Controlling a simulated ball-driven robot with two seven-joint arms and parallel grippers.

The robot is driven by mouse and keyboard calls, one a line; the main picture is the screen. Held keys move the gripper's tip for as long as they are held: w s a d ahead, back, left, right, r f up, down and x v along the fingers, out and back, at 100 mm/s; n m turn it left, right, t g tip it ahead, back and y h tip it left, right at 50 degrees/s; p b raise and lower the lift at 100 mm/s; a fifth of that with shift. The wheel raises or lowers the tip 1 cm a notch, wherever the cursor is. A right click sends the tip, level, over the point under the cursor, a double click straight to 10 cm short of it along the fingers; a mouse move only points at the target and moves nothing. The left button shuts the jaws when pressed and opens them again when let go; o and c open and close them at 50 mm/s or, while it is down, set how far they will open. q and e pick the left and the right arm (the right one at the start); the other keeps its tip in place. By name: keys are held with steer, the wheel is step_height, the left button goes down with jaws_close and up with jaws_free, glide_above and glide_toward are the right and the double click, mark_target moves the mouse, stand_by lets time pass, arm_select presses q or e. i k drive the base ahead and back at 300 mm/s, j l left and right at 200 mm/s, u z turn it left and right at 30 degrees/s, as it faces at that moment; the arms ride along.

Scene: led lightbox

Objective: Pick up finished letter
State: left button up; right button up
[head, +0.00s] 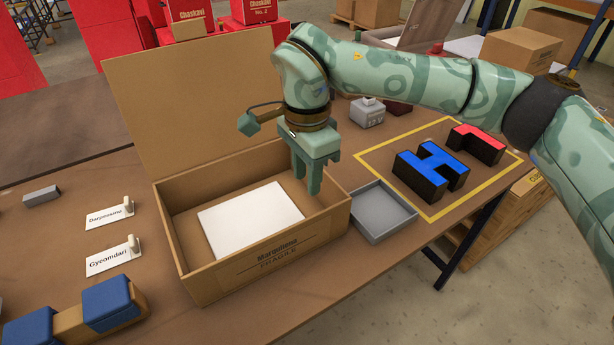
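A blue-faced letter H (432,168) with black sides lies on the table inside a yellow taped outline. A red-faced letter (477,143) with black sides lies behind it, to its right, inside the same outline; its exact shape is hard to tell. My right gripper (307,180) points down over the right side of an open cardboard box (270,262), left of both letters and apart from them. I see nothing held in it, but its finger gap is not clear from this angle. My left gripper is not in view.
The cardboard box holds a white sheet or panel (250,219). A grey tray (383,211) stands between box and outline. A small grey device (367,112) sits behind. Name cards (112,255) and blue blocks (108,302) lie at left. The table's front edge is close to the tray.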

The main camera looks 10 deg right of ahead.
mark_target(486, 148)
steer(key=z, duration=1.45)
